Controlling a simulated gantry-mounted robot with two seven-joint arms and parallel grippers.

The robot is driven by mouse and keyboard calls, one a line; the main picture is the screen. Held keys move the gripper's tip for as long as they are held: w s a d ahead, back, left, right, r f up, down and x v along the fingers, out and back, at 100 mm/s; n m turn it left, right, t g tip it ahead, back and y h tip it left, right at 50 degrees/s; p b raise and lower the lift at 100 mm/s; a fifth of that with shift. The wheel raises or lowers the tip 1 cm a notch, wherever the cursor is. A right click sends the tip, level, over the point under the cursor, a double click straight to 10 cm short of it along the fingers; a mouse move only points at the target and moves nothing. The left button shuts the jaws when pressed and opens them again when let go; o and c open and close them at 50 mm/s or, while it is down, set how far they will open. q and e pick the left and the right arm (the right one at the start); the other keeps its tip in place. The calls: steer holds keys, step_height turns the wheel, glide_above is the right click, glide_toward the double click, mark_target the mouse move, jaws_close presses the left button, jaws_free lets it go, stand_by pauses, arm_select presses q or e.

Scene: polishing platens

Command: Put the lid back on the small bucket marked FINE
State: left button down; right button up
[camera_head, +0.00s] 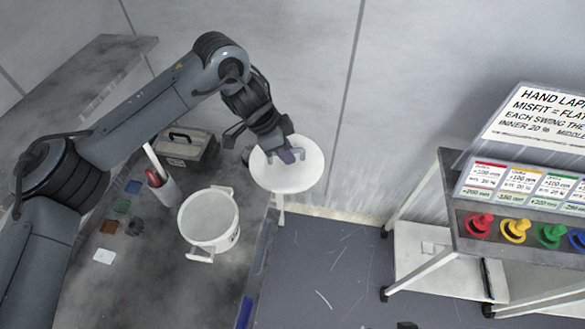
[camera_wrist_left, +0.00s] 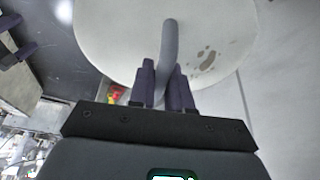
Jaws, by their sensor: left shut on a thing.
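A round white lid (camera_head: 288,175) is held in the air, to the right of the bucket and past the table's right edge. My left gripper (camera_head: 289,155) is shut on the lid's handle. In the left wrist view the fingers (camera_wrist_left: 162,84) pinch the grey curved handle (camera_wrist_left: 170,45), and the lid's white face (camera_wrist_left: 110,40) with a dark smudge fills the top. An open white bucket (camera_head: 209,219) stands upright on the table, with its side handles showing; I cannot read any marking on it. My right gripper is not in view.
A grey toolbox (camera_head: 187,150) and a cup (camera_head: 163,190) with sticks stand behind and left of the bucket. Several small coloured pads (camera_head: 122,205) lie to its left. At right stands a bench (camera_head: 455,235) with coloured knobs and signs.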

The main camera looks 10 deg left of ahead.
arm_select(q)
steer(key=a, duration=0.1)
steer(key=w+a+r+p, duration=0.1)
steer(key=a+p, duration=0.1)
steer(key=shift+w+a+r, duration=0.3)
steer(key=shift+a+r, duration=0.05)
steer(key=shift+a, duration=0.05)
steer(key=s+a+f+n+p, duration=0.1)
steer(key=s+a+f+p, duration=0.1)
steer(key=a+f+p, duration=0.45)
steer(key=s+a+f+n+p, duration=0.1)
steer(key=s+a+f+p, duration=0.15)
steer(key=a, duration=0.65)
arm_select(e)
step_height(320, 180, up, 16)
steer(key=p, duration=0.3)
arm_select(q)
steer(key=s+a+f+t+b, duration=0.1)
steer(key=s+a+f+b, duration=0.2)
steer(key=f, duration=0.7)
steer(key=shift+s+a+f+n+b, duration=0.15)
steer(key=shift+s+n+b, duration=0.25)
steer(key=shift+s+b, duration=1.1)
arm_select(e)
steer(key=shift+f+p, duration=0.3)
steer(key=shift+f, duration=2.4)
